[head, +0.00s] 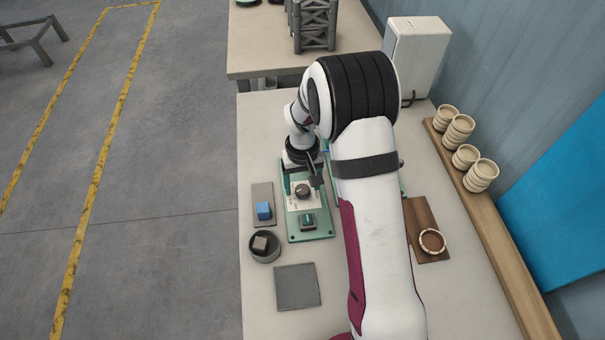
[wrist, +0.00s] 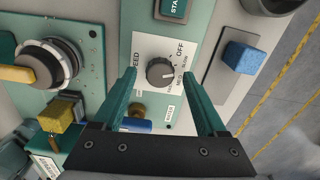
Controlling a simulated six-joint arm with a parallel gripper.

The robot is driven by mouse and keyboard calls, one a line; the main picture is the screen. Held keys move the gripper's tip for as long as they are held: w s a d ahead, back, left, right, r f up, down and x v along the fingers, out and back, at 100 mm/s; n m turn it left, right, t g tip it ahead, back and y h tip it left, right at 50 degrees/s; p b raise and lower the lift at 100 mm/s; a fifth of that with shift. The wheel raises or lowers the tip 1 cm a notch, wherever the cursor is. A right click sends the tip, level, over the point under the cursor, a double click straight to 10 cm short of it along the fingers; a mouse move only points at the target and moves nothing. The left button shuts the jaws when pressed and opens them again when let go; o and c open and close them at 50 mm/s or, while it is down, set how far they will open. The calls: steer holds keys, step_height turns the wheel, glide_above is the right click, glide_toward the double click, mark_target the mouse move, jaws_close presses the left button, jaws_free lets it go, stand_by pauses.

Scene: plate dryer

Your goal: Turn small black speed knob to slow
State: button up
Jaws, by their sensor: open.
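The small black speed knob (wrist: 160,71) sits on a white dial plate (wrist: 150,47) marked OFF, with a partly hidden SPEED label, in the wrist view. Its pointer direction is too small to read surely. In the head view the knob (head: 303,191) is on the green panel (head: 296,234). My gripper (wrist: 160,76) is open; its green fingers reach toward the dial plate with the knob between their tips in the picture. I cannot tell whether they touch it. In the head view my gripper (head: 316,178) is close to the knob, partly hidden by my arm.
A green start button (wrist: 172,8) is beside the dial. A larger knob with a yellow handle (wrist: 18,74) and a yellow block (wrist: 57,114) are at left. A blue block (head: 264,210), a round bowl (head: 265,257) and a grey square (head: 297,287) lie near the panel.

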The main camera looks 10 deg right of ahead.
mark_target(303, 189)
step_height(303, 189, up, 15)
steer(key=shift+r, duration=0.15)
steer(key=s+r+m+y, duration=0.1)
steer(key=s+m, duration=0.2)
steer(key=s, duration=1.1)
steer(key=s+r+m, duration=0.2)
steer(key=s+m, duration=0.1)
steer(key=s, duration=1.1)
steer(key=shift+s+r+m+y, duration=0.3)
steer(key=shift+s+y, duration=0.1)
